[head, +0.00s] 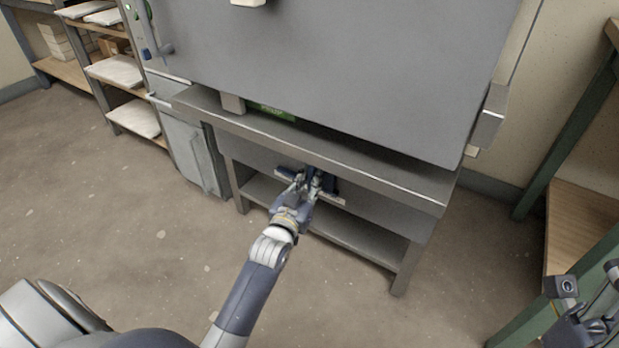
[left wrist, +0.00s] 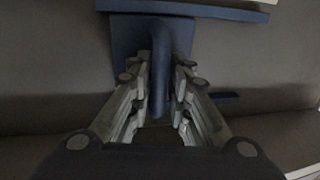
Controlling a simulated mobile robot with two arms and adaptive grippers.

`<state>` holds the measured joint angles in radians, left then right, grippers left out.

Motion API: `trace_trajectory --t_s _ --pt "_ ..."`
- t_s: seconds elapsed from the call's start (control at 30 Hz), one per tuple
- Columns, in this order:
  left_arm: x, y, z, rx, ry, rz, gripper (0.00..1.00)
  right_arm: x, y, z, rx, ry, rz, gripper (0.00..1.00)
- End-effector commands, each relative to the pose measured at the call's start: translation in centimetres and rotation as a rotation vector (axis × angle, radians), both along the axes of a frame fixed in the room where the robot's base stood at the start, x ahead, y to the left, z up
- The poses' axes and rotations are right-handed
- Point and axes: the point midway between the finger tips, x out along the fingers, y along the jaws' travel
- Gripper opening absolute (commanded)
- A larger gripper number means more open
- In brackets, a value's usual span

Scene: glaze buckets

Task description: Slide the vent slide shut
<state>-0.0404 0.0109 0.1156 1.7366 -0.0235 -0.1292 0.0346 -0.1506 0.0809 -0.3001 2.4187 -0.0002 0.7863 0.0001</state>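The vent slide is a dark blue plate with an upright bar handle (left wrist: 161,75), set in the grey front below the kiln. In the head view a little of its blue (head: 329,186) shows beside my left gripper (head: 312,183); the rest is hidden behind the fingers. In the left wrist view my left gripper (left wrist: 162,88) has its fingers on both sides of the handle, close against it, and looks shut on it. My right gripper (head: 597,325) is partly in view at the lower right, away from the slide; its finger opening is unclear.
The large grey kiln (head: 330,70) stands above a metal stand (head: 370,178) with a lower shelf (head: 345,232). A shelf rack (head: 115,72) is at the left, a green-framed wooden rack (head: 580,215) at the right. The floor in front is clear.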

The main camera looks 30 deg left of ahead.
Motion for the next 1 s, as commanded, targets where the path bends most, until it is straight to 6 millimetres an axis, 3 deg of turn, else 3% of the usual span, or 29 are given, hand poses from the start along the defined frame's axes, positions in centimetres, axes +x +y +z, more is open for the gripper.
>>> trace_trajectory --t_s 0.47,1.0 --pt "-0.5 0.0 0.1 0.0 -0.002 0.0 0.33 0.0 0.0 0.0 0.0 -0.001 0.0 0.4" --pt "-9.3 -1.1 0.0 0.0 0.002 0.001 0.33 0.0 0.0 0.0 0.0 -0.001 0.0 0.4"
